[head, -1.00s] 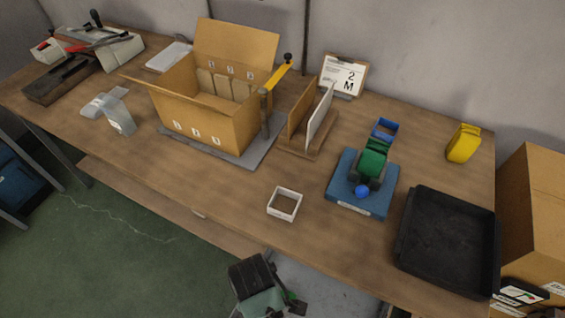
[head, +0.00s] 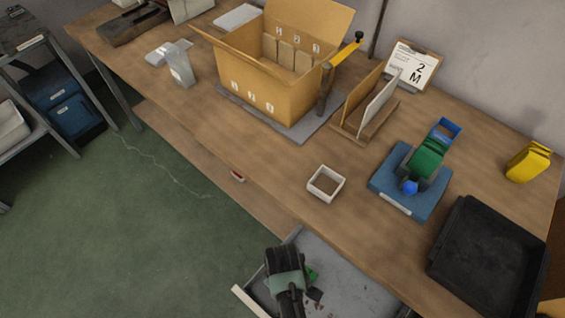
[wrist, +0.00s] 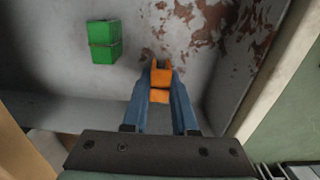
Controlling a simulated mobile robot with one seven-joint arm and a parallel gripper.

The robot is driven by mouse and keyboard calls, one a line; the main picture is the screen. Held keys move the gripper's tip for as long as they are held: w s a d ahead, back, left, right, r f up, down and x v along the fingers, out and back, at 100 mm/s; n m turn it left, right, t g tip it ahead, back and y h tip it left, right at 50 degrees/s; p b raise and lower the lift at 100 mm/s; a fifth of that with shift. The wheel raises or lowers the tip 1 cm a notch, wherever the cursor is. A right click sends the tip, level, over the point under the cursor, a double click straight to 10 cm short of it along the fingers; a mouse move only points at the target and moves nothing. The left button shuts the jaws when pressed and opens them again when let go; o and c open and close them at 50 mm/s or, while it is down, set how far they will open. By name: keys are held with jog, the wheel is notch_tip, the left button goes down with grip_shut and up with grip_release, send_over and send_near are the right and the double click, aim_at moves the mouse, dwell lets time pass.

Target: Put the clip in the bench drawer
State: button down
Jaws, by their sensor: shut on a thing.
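The clip (wrist: 160,77) is a small orange piece between the blue fingertips of my gripper (wrist: 161,88) in the wrist view. My gripper is shut on it, over the open bench drawer. The drawer (head: 345,270) is a grey metal tray with rusty patches, pulled out below the bench's front edge in the head view. Its floor (wrist: 140,45) and side wall show in the wrist view. In the head view my gripper (head: 284,265) is seen from behind, and the clip is hidden. I cannot tell whether the clip touches the drawer floor.
A green block (wrist: 104,42) lies in the drawer, left of the clip in the wrist view. On the bench (head: 250,155) stand a cardboard box (head: 262,95), a white square frame (head: 326,184), a blue stand (head: 405,197) and a black tray (head: 485,255). A shelf unit stands at left.

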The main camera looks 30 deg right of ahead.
jog(key=shift+f, duration=0.1)
jog(key=c, duration=0.7)
grip_release()
notch_tip(320, 180, up, 12)
jog(key=p, duration=0.1)
jog(key=shift+p, duration=0.3)
